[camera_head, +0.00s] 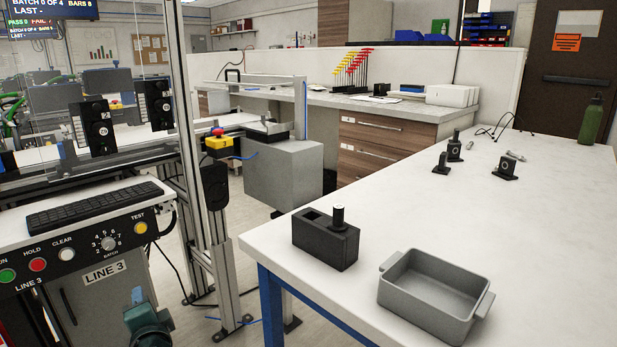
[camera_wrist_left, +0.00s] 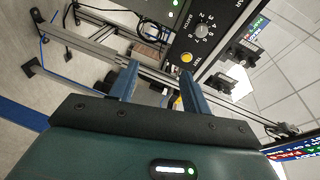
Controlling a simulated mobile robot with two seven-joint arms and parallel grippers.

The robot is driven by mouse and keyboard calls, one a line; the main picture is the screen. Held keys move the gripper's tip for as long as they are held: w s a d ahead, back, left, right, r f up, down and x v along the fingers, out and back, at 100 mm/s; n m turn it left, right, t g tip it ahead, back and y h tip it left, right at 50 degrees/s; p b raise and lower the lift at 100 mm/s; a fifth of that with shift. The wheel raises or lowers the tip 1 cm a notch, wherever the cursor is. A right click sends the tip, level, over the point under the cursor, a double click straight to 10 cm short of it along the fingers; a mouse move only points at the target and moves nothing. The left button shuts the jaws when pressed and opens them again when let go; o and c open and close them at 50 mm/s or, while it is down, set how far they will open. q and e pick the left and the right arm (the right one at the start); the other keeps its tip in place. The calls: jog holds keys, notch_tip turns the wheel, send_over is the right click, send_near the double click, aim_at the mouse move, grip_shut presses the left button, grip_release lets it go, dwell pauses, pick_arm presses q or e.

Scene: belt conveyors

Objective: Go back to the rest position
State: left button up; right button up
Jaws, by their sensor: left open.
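My left gripper shows in the left wrist view (camera_wrist_left: 158,84) with its two blue-grey fingers apart and nothing between them. Part of it shows at the bottom left of the head view (camera_head: 140,300), low in front of the LINE 3 console (camera_head: 90,235). It is well apart from the white table (camera_head: 400,215). My right gripper is in neither view.
On the table are a black block (camera_head: 318,242) with a dark cylinder (camera_head: 339,216) upright in it, an empty grey tray (camera_head: 430,290), small black brackets (camera_head: 503,167) and a green bottle (camera_head: 591,119). A metal post (camera_head: 190,150) stands between console and table.

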pick_arm(q)
jog(key=s+d+f+n+t+h, duration=0.1)
jog(key=s+d+f+h, duration=0.2)
jog(key=s+d+h, duration=0.3)
jog(key=s+d+f+n+h, duration=0.1)
jog(key=s+d+f+h, duration=0.25)
jog(key=s+d, duration=0.5)
jog(key=s+d+r+n+g+h+p, duration=0.3)
jog(key=s+d+r+p, duration=0.4)
jog(key=p, duration=1)
jog(key=s+r+n, duration=0.1)
jog(key=s, duration=0.2)
jog(key=shift+s+h+p, duration=0.3)
jog(key=shift+h+p, duration=0.05)
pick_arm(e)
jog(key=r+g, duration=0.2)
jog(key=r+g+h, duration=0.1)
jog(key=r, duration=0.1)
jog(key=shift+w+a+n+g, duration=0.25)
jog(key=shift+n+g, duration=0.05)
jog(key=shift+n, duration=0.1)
